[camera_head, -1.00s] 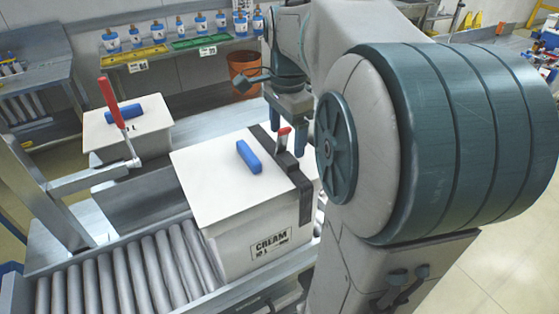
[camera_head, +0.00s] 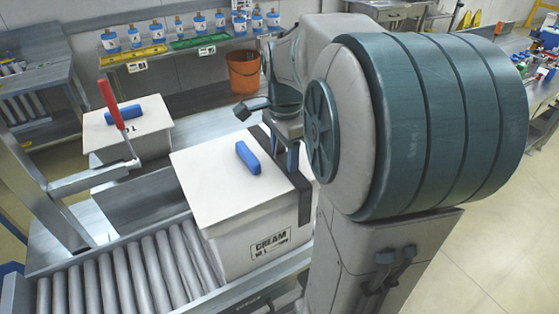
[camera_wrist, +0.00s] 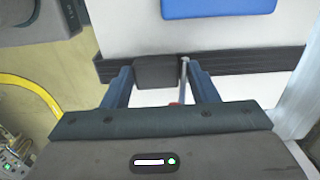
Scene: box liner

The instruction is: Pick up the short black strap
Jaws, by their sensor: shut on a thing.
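The short black strap (camera_head: 304,202) lies across the right side of the white lid and down the front of the CREAM box (camera_head: 228,250). In the wrist view the strap (camera_wrist: 255,62) runs across the picture, with a dark buckle block (camera_wrist: 155,71) and a thin metal lever beside it. My gripper (camera_head: 291,158) is down at the strap. My arm hides part of the strap in the head view.
A blue handle (camera_head: 248,157) stands on the lid, left of the strap. A second lidded box (camera_head: 128,128) is behind left, near a red-handled lever (camera_head: 112,104). Rollers (camera_head: 135,266) lie in front. An orange bucket (camera_head: 244,70) stands behind.

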